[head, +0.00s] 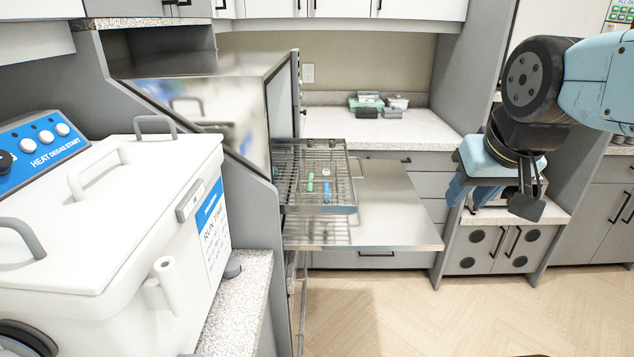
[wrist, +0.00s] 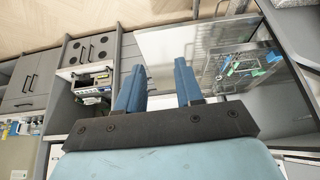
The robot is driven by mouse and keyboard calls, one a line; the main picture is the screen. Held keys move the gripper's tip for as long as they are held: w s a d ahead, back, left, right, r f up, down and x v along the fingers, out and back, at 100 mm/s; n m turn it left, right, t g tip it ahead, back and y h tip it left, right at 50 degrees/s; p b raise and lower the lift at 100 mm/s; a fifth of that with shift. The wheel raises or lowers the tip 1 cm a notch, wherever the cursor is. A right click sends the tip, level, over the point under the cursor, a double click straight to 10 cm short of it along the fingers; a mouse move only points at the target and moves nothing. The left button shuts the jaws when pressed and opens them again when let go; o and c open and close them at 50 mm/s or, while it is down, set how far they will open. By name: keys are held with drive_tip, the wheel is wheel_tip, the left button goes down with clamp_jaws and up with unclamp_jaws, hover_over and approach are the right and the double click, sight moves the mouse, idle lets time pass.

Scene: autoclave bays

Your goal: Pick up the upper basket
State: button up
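The upper basket (head: 345,180) is a shallow wire tray, pulled partly out of the metal autoclave chamber (head: 285,100) at mid-left in the head view. Small green, blue and pale items lie in it. It also shows at the upper right of the wrist view (wrist: 220,68). A flat metal door panel (head: 400,215) lies open beneath it. My gripper (head: 470,192) hangs to the right of the basket, well apart from it. In the wrist view its two blue fingers (wrist: 160,82) are spread with nothing between them.
A white ultrasonic bath (head: 140,200) with a grey-handled lid fills the left foreground. A back counter (head: 400,130) bears small boxes. A grey upright panel (head: 465,120) stands behind my arm. The wooden floor (head: 450,310) in front is clear.

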drive_tip(key=shift+a, duration=0.1)
drive_tip(key=w+a+f+m+g+y, duration=0.2)
drive_tip(key=w+a+f+m+y, duration=0.15)
drive_tip(key=w+m, duration=0.35)
drive_tip(key=w+a+f+m+g+y, duration=0.25)
drive_tip(key=w+m+y, duration=0.25)
drive_tip(key=w, duration=0.3)
drive_tip(key=w+a+f+m+g+y, duration=0.1)
drive_tip(key=w+a+f+m+y, duration=0.2)
drive_tip(key=w+m+y, duration=0.4)
drive_tip(key=a+f, duration=0.1)
drive_tip(key=a, duration=0.3)
drive_tip(key=w+a+f+h, duration=0.1)
drive_tip(key=a+f, duration=0.1)
drive_tip(key=a, duration=0.2)
drive_tip(key=a+f+h, duration=0.1)
drive_tip(key=a+f, duration=0.1)
drive_tip(key=a, duration=0.3)
drive_tip(key=shift+w+f+n, duration=0.2)
drive_tip(key=shift+w+n, duration=0.05)
drive_tip(key=shift+n, duration=0.05)
drive_tip(key=shift+c, duration=0.4)
clamp_jaws()
